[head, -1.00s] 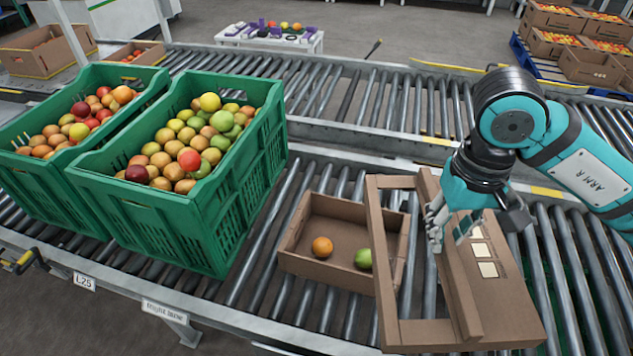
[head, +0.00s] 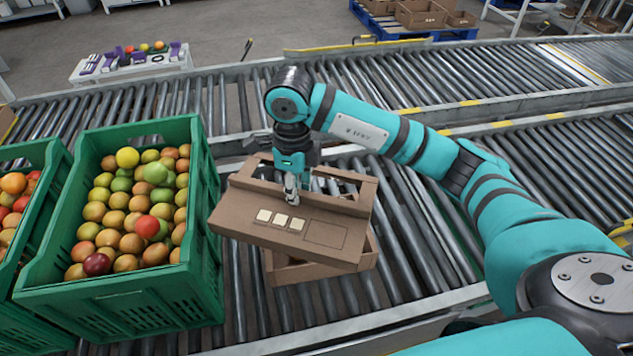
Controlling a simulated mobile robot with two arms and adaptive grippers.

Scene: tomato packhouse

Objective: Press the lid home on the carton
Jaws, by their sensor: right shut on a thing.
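Only the carton's front and right walls show below the lid. I cannot tell whether the lid touches the carton's rim. The fruit inside the carton is hidden. My left gripper is not in view.
A green crate (head: 140,305) full of mixed fruit stands left of the carton, with another green crate (head: 45,185) at the left edge. The roller conveyor (head: 430,250) is clear right of the carton. A white table (head: 130,68) with small items stands behind.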

